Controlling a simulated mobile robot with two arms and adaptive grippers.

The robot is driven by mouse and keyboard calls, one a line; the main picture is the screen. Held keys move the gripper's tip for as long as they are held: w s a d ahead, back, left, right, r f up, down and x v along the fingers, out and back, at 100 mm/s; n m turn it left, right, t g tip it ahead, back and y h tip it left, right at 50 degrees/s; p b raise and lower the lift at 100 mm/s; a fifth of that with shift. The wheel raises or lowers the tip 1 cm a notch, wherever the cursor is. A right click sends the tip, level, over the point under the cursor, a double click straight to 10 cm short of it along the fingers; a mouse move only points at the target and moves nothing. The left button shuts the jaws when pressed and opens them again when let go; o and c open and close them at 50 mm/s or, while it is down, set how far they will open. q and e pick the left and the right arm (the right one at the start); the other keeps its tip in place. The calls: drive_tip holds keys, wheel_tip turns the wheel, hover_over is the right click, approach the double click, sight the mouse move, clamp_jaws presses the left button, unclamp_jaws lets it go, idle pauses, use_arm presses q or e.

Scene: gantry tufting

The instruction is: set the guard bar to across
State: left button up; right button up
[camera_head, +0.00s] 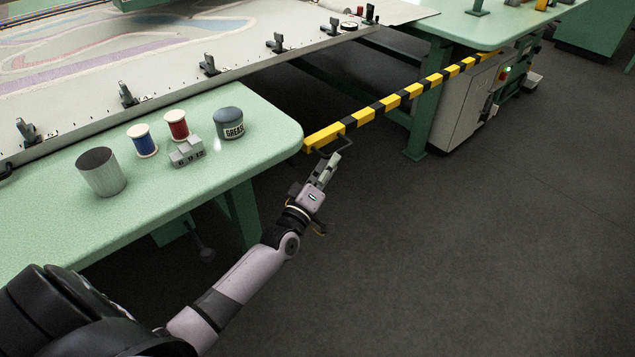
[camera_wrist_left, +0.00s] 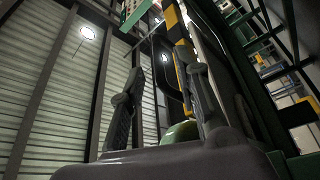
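The guard bar (camera_head: 390,102), striped yellow and black, spans the gap between the near green table's corner and the grey cabinet under the far table. A thin dark handle (camera_head: 345,146) hangs off its near end. My left gripper (camera_head: 328,162) is just below that handle. In the left wrist view, my left gripper's two fingers (camera_wrist_left: 163,100) stand apart, and the striped bar (camera_wrist_left: 175,25) rises beyond them. The dark handle shows between the fingers; I cannot tell whether they touch it. My right gripper is not in view.
On the near green table (camera_head: 60,215) stand a grey cup (camera_head: 101,172), a blue spool (camera_head: 143,140), a red spool (camera_head: 178,126), a grey numbered block (camera_head: 186,152) and a grease tin (camera_head: 229,124). The dark floor (camera_head: 480,250) at right is clear.

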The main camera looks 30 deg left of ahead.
use_arm(q)
drive_tip(key=v, duration=0.7)
drive_tip(key=shift+s, duration=0.3)
drive_tip(key=s+d+f+m+g+h, duration=0.1)
drive_tip(key=s+d+f+m+g, duration=0.25)
drive_tip(key=f, duration=0.65)
drive_tip(key=s+d+f+m+g, duration=0.25)
drive_tip(key=s+f+g, duration=0.2)
drive_tip(key=f, duration=0.45)
drive_tip(key=s+d+f+m+g+h, duration=0.1)
drive_tip(key=s+d+f+m+g, duration=0.3)
drive_tip(key=f, duration=0.6)
drive_tip(key=s+a+f+m+g+y, duration=0.1)
drive_tip(key=s+f+m+g, duration=0.15)
drive_tip(key=s+f, duration=0.45)
drive_tip(key=s+f+m+g+y, duration=0.1)
drive_tip(key=s+f+g, duration=0.3)
drive_tip(key=s, duration=0.8)
drive_tip(key=s+a+r+p, duration=0.2)
drive_tip(key=s+a+p, duration=0.1)
drive_tip(key=s+p, duration=1.2)
drive_tip(key=shift+r+m+g, duration=0.2)
drive_tip(key=shift+m+g, duration=0.15)
drive_tip(key=shift+g, duration=0.1)
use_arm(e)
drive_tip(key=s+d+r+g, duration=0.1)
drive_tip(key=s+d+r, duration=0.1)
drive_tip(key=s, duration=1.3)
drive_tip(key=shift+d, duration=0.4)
